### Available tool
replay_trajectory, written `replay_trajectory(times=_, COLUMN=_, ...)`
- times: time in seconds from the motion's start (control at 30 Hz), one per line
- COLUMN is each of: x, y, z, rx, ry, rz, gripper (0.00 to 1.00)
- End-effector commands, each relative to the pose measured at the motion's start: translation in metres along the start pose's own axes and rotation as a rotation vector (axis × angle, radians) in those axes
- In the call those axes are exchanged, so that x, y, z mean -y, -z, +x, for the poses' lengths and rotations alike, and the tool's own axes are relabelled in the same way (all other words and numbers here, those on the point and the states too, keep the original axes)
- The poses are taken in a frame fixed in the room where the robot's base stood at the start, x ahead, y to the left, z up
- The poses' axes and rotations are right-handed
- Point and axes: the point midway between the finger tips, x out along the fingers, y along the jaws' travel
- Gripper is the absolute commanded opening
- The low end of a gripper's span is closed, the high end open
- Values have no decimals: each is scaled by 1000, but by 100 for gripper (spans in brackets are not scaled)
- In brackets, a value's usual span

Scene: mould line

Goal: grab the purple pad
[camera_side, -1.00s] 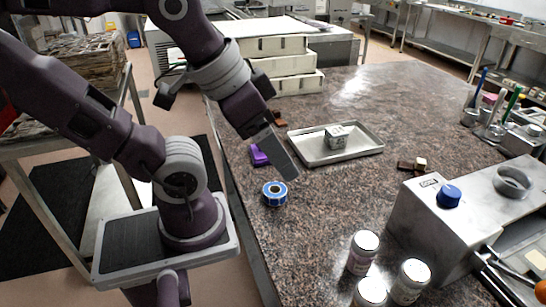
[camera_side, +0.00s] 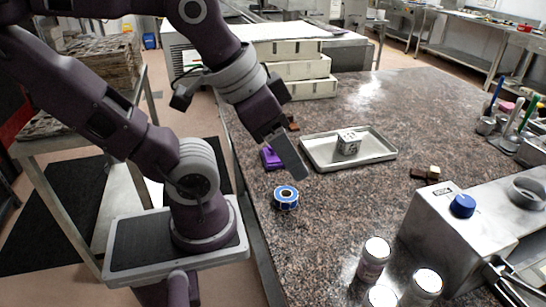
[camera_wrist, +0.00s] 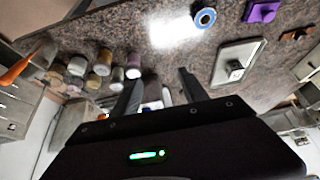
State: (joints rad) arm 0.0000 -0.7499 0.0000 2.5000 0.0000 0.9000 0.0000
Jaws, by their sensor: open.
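The purple pad (camera_side: 271,157) lies on the speckled stone counter, left of the metal tray, and is partly hidden behind my gripper in the side view. It also shows near the top right edge of the wrist view (camera_wrist: 262,11). My gripper (camera_side: 296,172) hangs over the counter just right of the pad in the side view, apart from it as far as I can tell. In the wrist view my gripper (camera_wrist: 158,82) has its two fingers spread, with no object held between them. The pad is well off to the right of the fingers there.
A blue tape roll (camera_side: 286,197) sits in front of the pad. A metal tray (camera_side: 378,155) with a small printed cube (camera_side: 348,142) is to the right. A steel machine (camera_side: 440,225) and several jars (camera_side: 374,260) stand front right. White boxes (camera_side: 305,69) are stacked behind.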

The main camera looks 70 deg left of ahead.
Motion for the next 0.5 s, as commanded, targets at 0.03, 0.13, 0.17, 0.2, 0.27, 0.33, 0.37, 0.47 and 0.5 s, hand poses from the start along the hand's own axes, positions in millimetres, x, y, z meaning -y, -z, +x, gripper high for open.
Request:
replay_trajectory(times=0.03, x=0, y=0, z=0, rx=0, ry=0, rz=0, gripper=52)
replay_trajectory(times=0.13, x=0, y=9, z=-14, rx=-6, ry=0, rz=0, gripper=52)
replay_trajectory(times=0.17, x=0, y=14, z=-22, rx=-8, ry=0, rz=0, gripper=52)
replay_trajectory(times=0.2, x=0, y=21, z=-34, rx=-8, ry=0, rz=0, gripper=52)
replay_trajectory(times=0.27, x=4, y=30, z=-42, rx=23, ry=-13, rz=-39, gripper=52)
replay_trajectory(times=0.33, x=20, y=41, z=-23, rx=109, ry=-37, rz=-177, gripper=52)
replay_trajectory(times=0.37, x=26, y=45, z=-15, rx=141, ry=-39, rz=-236, gripper=52)
replay_trajectory(times=0.47, x=51, y=56, z=17, rx=258, ry=-8, rz=-442, gripper=52)
replay_trajectory(times=0.5, x=63, y=58, z=33, rx=305, ry=26, rz=-529, gripper=52)
